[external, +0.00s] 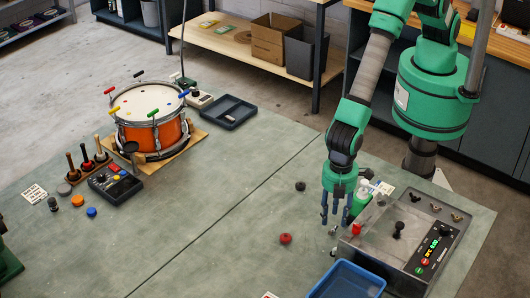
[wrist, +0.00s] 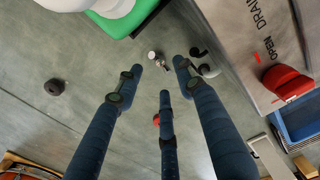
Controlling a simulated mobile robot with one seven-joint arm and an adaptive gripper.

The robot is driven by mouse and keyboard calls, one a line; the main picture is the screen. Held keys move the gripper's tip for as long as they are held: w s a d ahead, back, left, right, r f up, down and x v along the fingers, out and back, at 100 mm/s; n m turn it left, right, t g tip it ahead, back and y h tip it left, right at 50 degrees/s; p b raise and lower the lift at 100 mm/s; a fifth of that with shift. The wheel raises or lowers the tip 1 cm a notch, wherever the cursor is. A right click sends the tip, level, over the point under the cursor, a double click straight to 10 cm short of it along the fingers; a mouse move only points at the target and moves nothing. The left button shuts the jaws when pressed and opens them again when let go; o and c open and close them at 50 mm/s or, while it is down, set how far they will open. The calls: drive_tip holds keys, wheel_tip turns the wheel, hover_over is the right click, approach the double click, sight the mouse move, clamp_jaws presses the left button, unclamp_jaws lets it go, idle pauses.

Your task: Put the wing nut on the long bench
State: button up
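My three-fingered gripper (external: 335,215) points down over the green work surface (external: 220,245), beside the grey machine. It is open, and nothing shows between its fingers. In the wrist view the fingertips (wrist: 157,78) spread around bare surface. A small metal piece (wrist: 157,60) lies just beyond them, and a dark piece with a pale ring (wrist: 205,68) lies by the right finger. I cannot tell whether either is the wing nut. Several small winged pieces (external: 436,208) rest on the machine's dark panel and look like wing nuts. Which surface is the long bench is unclear.
The grey machine (external: 385,245) with a red knob (external: 356,230) stands right of my gripper. A blue bin (external: 345,282) is in front. A red knob (external: 286,238) and black disc (external: 300,186) lie left. An orange drum (external: 150,130) stands farther left.

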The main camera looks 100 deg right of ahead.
sight(334, 228)
drive_tip(key=shift+s+f, duration=0.1)
drive_tip(key=shift+f, duration=2.5)
clamp_jaws()
